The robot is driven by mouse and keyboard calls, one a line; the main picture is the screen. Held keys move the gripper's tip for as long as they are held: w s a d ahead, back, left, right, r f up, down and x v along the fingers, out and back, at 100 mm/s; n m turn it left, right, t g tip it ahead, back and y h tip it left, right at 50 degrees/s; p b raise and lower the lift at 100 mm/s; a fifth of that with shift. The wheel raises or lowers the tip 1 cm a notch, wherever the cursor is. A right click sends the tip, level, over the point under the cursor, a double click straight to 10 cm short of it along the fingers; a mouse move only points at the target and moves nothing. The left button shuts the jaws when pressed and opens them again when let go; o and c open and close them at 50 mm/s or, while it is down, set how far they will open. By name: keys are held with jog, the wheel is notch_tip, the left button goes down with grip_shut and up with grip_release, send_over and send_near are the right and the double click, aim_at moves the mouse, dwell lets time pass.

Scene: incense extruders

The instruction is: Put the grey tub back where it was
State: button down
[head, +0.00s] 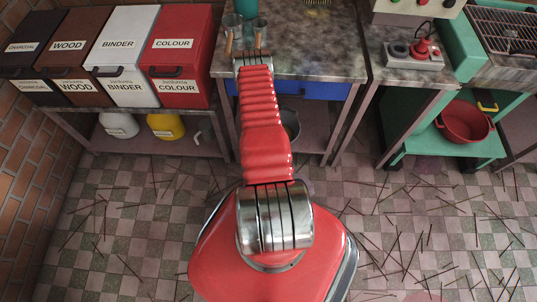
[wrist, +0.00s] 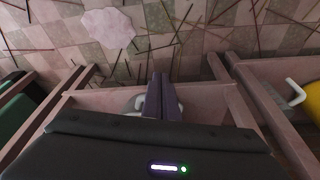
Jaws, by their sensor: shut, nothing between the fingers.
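A grey tub (head: 290,124) stands on the lower shelf of the middle table, partly hidden behind my red arm in the head view. My gripper (head: 253,60) is at the near edge of the tabletop in the head view, above and left of the tub. In the wrist view my gripper's dark fingers (wrist: 161,88) are pressed together, with nothing between them. A pale grey shape shows on both sides of the fingers over the pink shelf (wrist: 100,100); it may be the tub, mostly hidden.
Glass cups (head: 232,28) with wooden handles stand near the gripper on the tabletop (head: 310,50). A white tub (head: 119,125) and a yellow tub (head: 166,126) sit on the left shelf. A red pot (head: 465,121) is on the green shelf at right. Thin sticks litter the floor.

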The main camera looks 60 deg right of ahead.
jog(key=d+f, duration=0.2)
jog(key=d, duration=0.1)
jog(key=w+d+f, duration=0.1)
jog(key=shift+d, duration=0.4)
jog(key=shift+w, duration=0.1)
